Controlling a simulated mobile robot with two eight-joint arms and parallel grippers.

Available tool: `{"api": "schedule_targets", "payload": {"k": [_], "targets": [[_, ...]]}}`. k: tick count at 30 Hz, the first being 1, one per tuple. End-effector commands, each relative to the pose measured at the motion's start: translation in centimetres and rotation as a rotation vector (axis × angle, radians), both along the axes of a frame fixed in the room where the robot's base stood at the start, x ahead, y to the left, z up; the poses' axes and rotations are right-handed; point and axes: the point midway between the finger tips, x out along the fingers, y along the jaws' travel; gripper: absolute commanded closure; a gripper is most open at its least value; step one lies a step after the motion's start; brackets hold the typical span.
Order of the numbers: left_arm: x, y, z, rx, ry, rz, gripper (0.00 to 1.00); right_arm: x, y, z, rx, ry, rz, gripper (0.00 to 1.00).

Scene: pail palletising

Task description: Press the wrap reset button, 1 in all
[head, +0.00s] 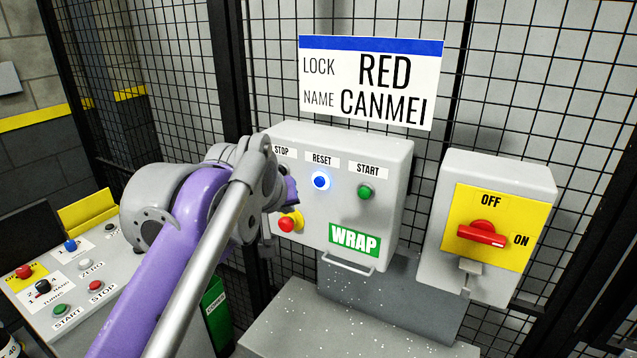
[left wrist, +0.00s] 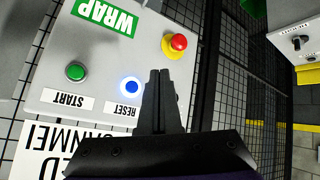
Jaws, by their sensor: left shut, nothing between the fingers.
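The wrap reset button (head: 320,181) is blue with a glowing ring, under a RESET label on the grey WRAP box (head: 392,165). It also shows lit in the left wrist view (left wrist: 131,87). My left gripper (left wrist: 159,72) is shut and empty. In the left wrist view its tips lie just beside the reset button, between it and the red emergency button (left wrist: 178,42). In the head view my arm hides the fingers; the wrist is left of the reset button. I cannot tell how far the tips are from the panel. My right gripper is not in view.
The green start button (head: 366,192) is right of reset; the red emergency button (head: 287,223) is below left. A box with a red OFF/ON switch (head: 481,234) stands to the right. Another control panel (head: 70,265) is at lower left. Black mesh fence stands behind.

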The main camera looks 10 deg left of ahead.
Motion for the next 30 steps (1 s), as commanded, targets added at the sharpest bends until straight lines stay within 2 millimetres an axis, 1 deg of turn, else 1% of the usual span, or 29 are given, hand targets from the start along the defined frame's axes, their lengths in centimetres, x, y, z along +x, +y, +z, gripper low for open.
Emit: {"api": "schedule_targets", "payload": {"k": [4,8,19,21,24,30], "targets": [[0.1,0.0,0.0,0.001,0.000,-0.001,1.00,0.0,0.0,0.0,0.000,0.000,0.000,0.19],[1.0,-0.3,0.0,0.001,0.001,-0.002,1.00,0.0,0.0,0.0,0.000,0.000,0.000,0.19],[5.9,-1.6,0.0,0.000,-0.001,-0.003,1.00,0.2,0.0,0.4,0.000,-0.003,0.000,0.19],[6.7,-1.8,0.2,0.001,-0.002,-0.003,1.00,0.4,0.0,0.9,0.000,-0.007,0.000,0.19],[7.6,-2.1,0.2,0.000,-0.001,-0.001,1.00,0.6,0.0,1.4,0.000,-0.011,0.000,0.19],[8.4,-2.3,0.0,0.000,0.001,0.000,1.00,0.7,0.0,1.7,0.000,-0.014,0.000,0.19]]}}
